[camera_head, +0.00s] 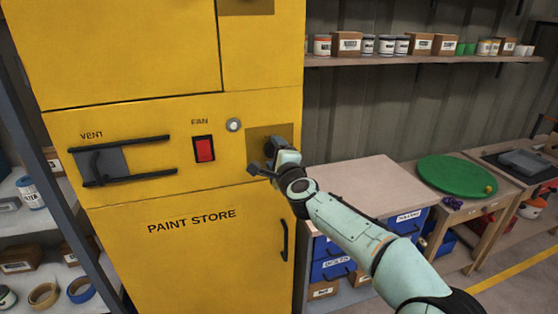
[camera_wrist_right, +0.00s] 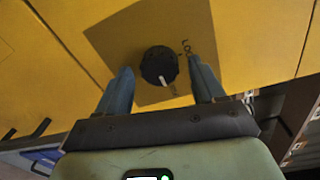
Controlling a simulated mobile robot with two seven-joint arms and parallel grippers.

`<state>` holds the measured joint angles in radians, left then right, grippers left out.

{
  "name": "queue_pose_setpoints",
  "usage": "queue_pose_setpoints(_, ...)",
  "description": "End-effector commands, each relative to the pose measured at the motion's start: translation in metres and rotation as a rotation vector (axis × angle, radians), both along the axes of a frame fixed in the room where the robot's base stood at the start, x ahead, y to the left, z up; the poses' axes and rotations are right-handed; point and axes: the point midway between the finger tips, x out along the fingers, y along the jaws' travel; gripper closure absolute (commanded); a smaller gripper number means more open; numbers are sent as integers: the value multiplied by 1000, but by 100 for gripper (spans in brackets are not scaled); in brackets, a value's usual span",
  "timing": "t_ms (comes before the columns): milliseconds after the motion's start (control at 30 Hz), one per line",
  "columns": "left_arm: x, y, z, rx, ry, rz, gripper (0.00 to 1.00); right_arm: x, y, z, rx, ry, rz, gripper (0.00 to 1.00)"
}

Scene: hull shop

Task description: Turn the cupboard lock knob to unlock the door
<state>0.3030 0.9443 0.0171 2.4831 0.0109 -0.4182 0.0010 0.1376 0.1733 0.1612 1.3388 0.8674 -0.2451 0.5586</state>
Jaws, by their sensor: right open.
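The yellow paint store cupboard (camera_head: 190,240) stands in front of me. Its black round lock knob (camera_wrist_right: 159,66) has a white pointer mark and sits on a darker square plate (camera_wrist_right: 115,40) with lettering, partly hidden. In the head view my right gripper (camera_head: 262,170) is at the plate (camera_head: 256,134), and the knob is mostly hidden behind it. In the right wrist view my right gripper (camera_wrist_right: 163,85) is open, one finger on each side of the knob, with gaps between fingers and knob. The lower door has a black vertical handle (camera_head: 284,240). My left gripper is not in view.
Left of the plate are a red fan switch (camera_head: 204,149), a round button (camera_head: 234,125) and a vent slider (camera_head: 100,162) between black rails. A workbench (camera_head: 360,185) with blue drawers stands close on the right. A shelf (camera_head: 420,60) holds cans and boxes.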

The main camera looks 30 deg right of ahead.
Motion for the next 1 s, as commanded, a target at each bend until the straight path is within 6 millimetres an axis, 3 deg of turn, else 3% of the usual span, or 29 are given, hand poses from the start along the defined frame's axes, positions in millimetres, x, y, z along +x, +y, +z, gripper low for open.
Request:
queue_pose_setpoints(167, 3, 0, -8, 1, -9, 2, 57, -21, 5, 1, 0, -2, 0, 32)
queue_pose_setpoints(600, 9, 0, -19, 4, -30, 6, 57, -108, 26, 6, 0, -2, 1, 32)
queue_pose_setpoints(800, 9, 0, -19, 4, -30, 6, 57, -126, 30, 7, 2, -1, 0, 32)
queue_pose_setpoints(1000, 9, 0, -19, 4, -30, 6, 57, -128, 31, 6, 1, 1, 0, 32)
